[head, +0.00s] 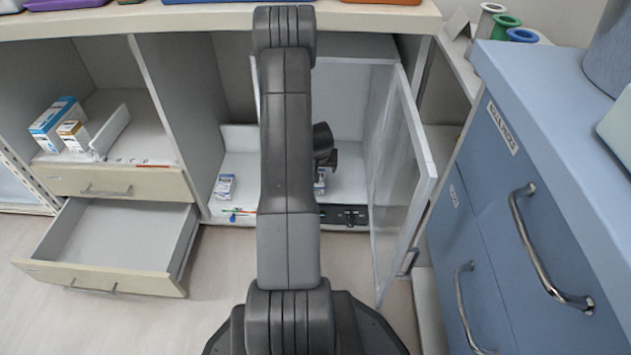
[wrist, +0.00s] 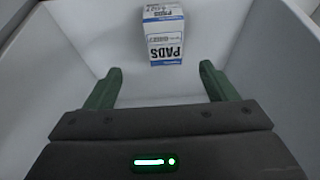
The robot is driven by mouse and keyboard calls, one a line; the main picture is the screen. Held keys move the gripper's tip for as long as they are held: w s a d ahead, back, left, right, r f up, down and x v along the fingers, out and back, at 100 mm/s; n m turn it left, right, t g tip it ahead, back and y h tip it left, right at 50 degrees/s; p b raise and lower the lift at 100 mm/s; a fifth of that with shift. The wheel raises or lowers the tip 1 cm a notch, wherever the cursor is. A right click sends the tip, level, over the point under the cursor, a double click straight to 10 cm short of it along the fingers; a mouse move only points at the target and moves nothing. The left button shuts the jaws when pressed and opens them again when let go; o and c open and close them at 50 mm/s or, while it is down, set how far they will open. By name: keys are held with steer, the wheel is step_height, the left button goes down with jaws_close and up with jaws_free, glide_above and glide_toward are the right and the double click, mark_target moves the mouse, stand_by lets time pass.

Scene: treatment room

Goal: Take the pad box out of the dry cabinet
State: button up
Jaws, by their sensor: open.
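The pad box (wrist: 165,40) is a small white and blue carton with "PADS" printed on it. In the wrist view it stands inside the white dry cabinet (wrist: 70,60), ahead of my gripper (wrist: 160,73). My gripper is open and empty, with its two green fingers apart and the box a little beyond the tips. In the head view the dry cabinet (head: 357,95) has its clear door (head: 395,150) swung open to the right. Only a sliver of the pad box (head: 320,182) shows there, as my arm hides most of it and the gripper.
Another small box (head: 225,187) stands on the shelf left of the cabinet. An open drawer (head: 110,245) juts out at lower left. Blue drawers (head: 500,230) with metal handles stand close on the right. A worktop (head: 190,20) lies above the cabinet.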

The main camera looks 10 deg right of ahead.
steer(key=b+x, duration=0.1)
steer(key=x, duration=0.6)
steer(key=shift+s, duration=0.1)
steer(key=shift+a+b+x, duration=0.15)
steer(key=shift+b+x, duration=0.4)
steer(key=shift+x, duration=0.8)
steer(key=shift+a+b+x, duration=0.15)
steer(key=shift+b+x, duration=0.35)
steer(key=shift+x, duration=0.9)
steer(key=shift+c, duration=0.2)
steer(key=c, duration=1)
